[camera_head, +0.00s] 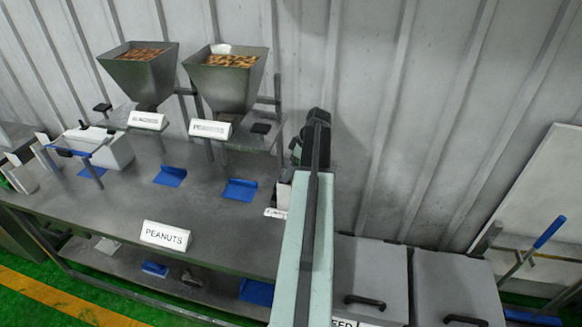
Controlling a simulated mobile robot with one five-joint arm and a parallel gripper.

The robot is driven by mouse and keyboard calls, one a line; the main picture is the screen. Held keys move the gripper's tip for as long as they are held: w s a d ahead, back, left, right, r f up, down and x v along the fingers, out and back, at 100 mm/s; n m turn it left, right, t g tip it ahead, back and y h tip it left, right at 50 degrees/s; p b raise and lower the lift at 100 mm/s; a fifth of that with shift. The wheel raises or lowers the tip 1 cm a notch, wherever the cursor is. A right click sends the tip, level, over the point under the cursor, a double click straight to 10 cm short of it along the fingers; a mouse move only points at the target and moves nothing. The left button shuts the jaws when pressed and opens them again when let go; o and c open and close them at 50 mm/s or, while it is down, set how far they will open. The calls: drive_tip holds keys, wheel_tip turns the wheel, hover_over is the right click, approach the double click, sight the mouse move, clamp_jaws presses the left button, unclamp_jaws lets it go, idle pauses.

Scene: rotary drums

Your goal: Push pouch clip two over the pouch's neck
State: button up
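My arm rises from the bottom centre over the right end of the bench, with dark joint parts at its far end. No gripper fingers can be made out; they seem hidden behind the arm. I cannot pick out pouch clip two or the pouch's neck for sure. Two flat blue pieces lie on the grey bench top, a left blue piece (170,176) and a right blue piece (240,189). Some small white items (280,196) show just left of my arm, partly covered by it.
Two metal hoppers, a left hopper (143,78) and a right hopper (230,85), stand at the bench's back. A "PEANUTS" sign (165,236) sits at the front edge of the bench (120,204). Grey lidded bins (452,270) stand right of my arm. A corrugated wall closes the back.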

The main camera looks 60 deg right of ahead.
drive_tip(key=a+p+v, duration=0.1)
drive_tip(key=p+v, duration=0.6)
drive_tip(key=shift+d+r, duration=0.4)
drive_tip(key=shift+d, duration=0.15)
drive_tip(key=shift+s, duration=0.15)
drive_tip(key=shift+f, duration=0.1)
